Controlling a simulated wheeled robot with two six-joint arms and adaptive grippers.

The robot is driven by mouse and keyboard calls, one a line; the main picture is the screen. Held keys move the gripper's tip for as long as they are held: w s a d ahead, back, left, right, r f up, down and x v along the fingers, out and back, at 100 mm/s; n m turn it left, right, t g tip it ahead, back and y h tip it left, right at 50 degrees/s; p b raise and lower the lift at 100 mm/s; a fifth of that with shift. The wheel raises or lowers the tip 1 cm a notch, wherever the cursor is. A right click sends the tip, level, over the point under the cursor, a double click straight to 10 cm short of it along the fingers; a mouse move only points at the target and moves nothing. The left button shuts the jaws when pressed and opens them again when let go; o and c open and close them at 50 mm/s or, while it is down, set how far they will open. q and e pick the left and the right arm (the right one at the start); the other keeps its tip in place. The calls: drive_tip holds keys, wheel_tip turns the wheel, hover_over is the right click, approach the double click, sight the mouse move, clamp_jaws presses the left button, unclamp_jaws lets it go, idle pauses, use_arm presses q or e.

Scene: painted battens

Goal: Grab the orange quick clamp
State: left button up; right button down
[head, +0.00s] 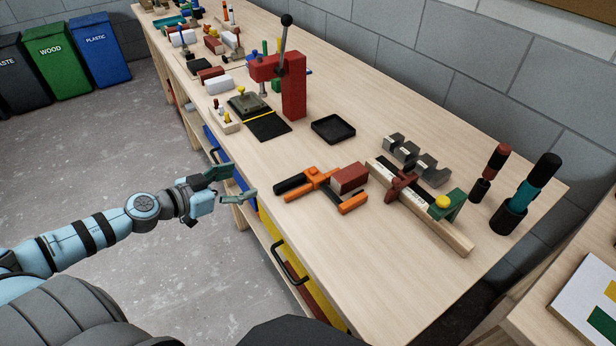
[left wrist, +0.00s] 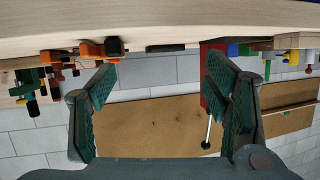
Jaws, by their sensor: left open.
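The orange quick clamp (head: 317,181) lies on the wooden workbench (head: 400,275), near its front edge. Its black handle points left, and a dark red block (head: 349,177) sits against it at the right; I cannot tell whether the clamp grips the block. My left gripper (head: 230,184) is open and empty, beside the bench's front edge, left of the clamp and apart from it. In the left wrist view, which looks upside down, the clamp (left wrist: 100,48) is at the upper left, beyond the open fingers (left wrist: 160,90). My right gripper is out of view.
A wooden batten (head: 435,224) with a red clamp and a green-yellow piece lies to the right. A black tray (head: 333,128) and a red press (head: 292,90) stand farther back. Two dark cups with tools are at the right end. The bench's near right surface is clear.

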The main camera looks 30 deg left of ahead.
sight(309, 177)
use_arm(q)
drive_tip(key=d+r+m+g+h+b, duration=0.1)
drive_tip(key=d+r+m+g+h, duration=0.2)
drive_tip(key=d, duration=0.5)
drive_tip(key=shift+n+t, duration=0.6)
drive_tip(key=shift+t, duration=0.1)
drive_tip(key=b+x, duration=0.2)
drive_tip(key=x, duration=0.2)
drive_tip(key=b+x, duration=0.2)
drive_tip(key=x, duration=0.2)
drive_tip(key=a+b+x, duration=0.1)
drive_tip(key=b+x, duration=0.1)
drive_tip(key=x, duration=0.2)
drive_tip(key=shift+w+d+f+b, duration=0.15)
drive_tip(key=shift+w+f+b, duration=0.05)
drive_tip(key=shift+w+b, duration=0.15)
drive_tip(key=shift+w, duration=0.2)
drive_tip(key=shift+s, duration=0.1)
drive_tip(key=c, duration=1.6)
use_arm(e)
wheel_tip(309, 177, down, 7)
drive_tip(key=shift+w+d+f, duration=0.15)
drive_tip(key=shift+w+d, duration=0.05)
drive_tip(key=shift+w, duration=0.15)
